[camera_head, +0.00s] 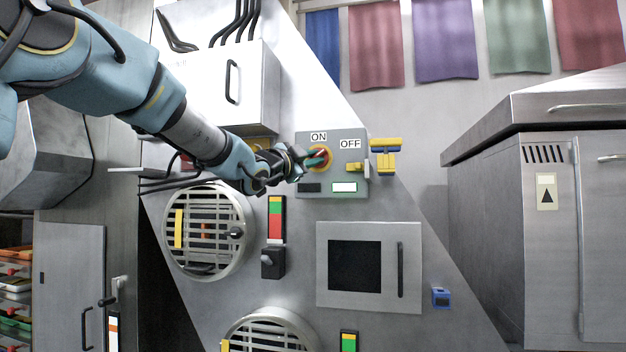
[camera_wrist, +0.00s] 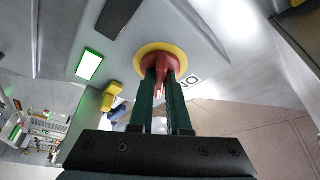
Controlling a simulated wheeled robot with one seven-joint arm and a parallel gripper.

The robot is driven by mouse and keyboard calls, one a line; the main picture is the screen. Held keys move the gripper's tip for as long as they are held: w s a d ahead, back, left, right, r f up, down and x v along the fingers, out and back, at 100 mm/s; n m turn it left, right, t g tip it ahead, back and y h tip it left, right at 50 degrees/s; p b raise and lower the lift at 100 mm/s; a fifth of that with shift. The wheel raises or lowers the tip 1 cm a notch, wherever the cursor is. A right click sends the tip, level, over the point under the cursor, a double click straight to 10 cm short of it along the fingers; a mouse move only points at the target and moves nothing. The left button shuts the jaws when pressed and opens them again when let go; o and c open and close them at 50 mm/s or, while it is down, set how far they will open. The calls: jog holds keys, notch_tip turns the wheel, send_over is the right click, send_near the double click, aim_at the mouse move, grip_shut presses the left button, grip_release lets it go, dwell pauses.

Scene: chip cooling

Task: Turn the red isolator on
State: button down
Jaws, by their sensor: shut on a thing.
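The red isolator (camera_head: 323,151) is a red handle on a yellow disc, set in a grey switch panel (camera_head: 335,165) on the sloping machine front. The ON label (camera_head: 318,136) sits above it and the OFF label (camera_head: 350,143) lies to its upper right. My gripper (camera_head: 312,160) comes in from the left and partly covers the handle. In the wrist view the green fingers of my gripper (camera_wrist: 164,88) are shut on the red handle (camera_wrist: 167,64), one on each side. Which label the handle points at is hard to tell.
A lit white-green window (camera_head: 344,187) and a dark one (camera_head: 310,188) sit low on the panel. A yellow and blue part (camera_head: 385,156) juts out at the panel's right. A round grille (camera_head: 206,232) and a dark-windowed door (camera_head: 368,266) lie below.

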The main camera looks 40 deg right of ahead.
jog(key=shift+s+d+f+n+t+y+b, duration=0.15)
jog(key=shift+n+t+b, duration=1)
jog(key=shift+n+b, duration=1)
jog(key=shift+a+n+t+y+b, duration=0.15)
jog(key=shift+n+t+b, duration=1.15)
jog(key=shift+n, duration=1.35)
jog(key=shift+s+d+f+n+t+y+b, duration=0.15)
jog(key=shift+n+t+b, duration=0.8)
jog(key=shift+n+b, duration=1.3)
jog(key=shift+w+r+n, duration=0.1)
jog(key=shift+n, duration=0.45)
jog(key=c, duration=0.9)
grip_release()
jog(key=b+v, duration=0.2)
jog(key=v, duration=0.8)
jog(key=shift+s+a+b, duration=0.25)
jog(key=shift+s+b, duration=0.05)
jog(key=shift+b, duration=0.05)
